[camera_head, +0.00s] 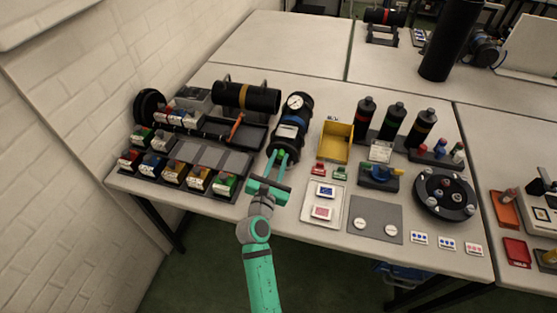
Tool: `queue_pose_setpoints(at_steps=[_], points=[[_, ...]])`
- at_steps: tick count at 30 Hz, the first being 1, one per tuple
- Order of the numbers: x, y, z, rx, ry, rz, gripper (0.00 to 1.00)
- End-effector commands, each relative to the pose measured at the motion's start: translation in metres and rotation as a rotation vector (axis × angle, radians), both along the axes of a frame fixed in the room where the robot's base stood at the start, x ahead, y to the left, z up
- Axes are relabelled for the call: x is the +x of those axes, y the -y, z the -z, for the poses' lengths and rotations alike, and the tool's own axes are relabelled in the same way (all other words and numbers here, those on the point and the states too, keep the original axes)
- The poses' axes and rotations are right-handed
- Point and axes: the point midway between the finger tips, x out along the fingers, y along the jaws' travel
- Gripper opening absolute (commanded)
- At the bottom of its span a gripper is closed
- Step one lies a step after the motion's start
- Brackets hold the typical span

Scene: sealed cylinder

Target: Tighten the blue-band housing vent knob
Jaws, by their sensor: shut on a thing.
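The blue-band housing (295,118) is a black cylinder lying on the table with a round white gauge near its far end. A blue band and a pale label show along its body. My gripper (282,158) reaches the near end of this housing from the front. Its teal fingers are shut on a small green part at that end, which looks like the vent knob (283,154). The fingers hide much of the knob, so its turn position cannot be told.
A black cylinder with a yellow band (232,96) lies behind left. A yellow bin (335,142) stands close on the right. Racks of small coloured boxes (172,170) fill the left. A white tray (323,213) and a grey mat (375,220) lie front right.

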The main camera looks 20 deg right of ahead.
Motion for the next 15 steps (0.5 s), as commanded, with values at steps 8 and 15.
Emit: queue_pose_setpoints(at_steps=[8,15], points=[[-0.0003,0.0012,0.0005,0.0,-0.001,0.003,0.39],[-0.0008,-0.0001,0.0002,0.0,0.0,0.001,0.39]])
